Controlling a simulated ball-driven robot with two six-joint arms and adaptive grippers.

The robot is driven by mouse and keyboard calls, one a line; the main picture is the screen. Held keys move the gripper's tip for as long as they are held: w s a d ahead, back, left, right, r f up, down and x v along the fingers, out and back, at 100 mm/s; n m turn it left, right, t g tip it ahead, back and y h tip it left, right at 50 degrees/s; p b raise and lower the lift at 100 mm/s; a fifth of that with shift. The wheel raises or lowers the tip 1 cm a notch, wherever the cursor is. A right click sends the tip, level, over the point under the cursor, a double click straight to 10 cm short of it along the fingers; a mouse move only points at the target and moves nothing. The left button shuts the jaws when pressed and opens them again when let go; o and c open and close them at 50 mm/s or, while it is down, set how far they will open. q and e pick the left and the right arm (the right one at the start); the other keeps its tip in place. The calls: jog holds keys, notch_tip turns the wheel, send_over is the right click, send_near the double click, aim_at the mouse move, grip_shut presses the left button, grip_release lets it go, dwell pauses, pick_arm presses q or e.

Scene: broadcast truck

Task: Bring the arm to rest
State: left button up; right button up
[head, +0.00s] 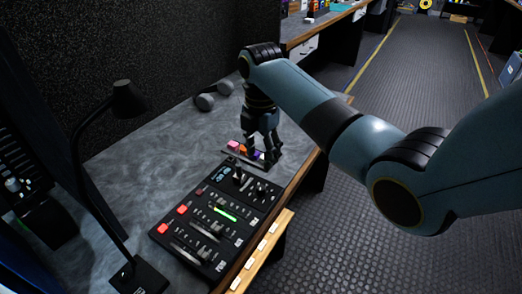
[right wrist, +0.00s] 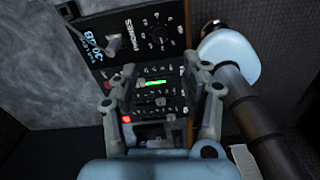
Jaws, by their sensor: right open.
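My right gripper (head: 262,152) points down just above the far end of the black control panel (head: 213,222) on the desk, beside a small strip with pink, orange and purple pieces (head: 243,150). Its fingers are open. In the right wrist view the gripper (right wrist: 161,90) has its two fingers apart, with part of the panel (right wrist: 155,75) and its green lit slider showing beyond them. Nothing is seen held between the fingers. Whether the fingers touch the strip cannot be told. My left gripper is not in view.
The grey desk (head: 135,165) carries a black lamp (head: 127,98) at left and grey rounded objects (head: 215,95) at the back. A wooden ledge with white labels (head: 263,248) runs along the front edge. The floor aisle (head: 420,80) at right is open.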

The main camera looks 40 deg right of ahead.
jog(key=shift+r, duration=0.25)
dwell(0.3)
jog(key=s+f+m+b, duration=0.3)
jog(key=s+f+m, duration=0.7)
jog(key=s+f, duration=1.1)
jog(key=s+f+m+b, duration=0.3)
jog(key=s+f+m, duration=0.7)
jog(key=s+f, duration=1.2)
jog(key=s, duration=0.3)
jog(key=shift+s+m+t+h, duration=0.4)
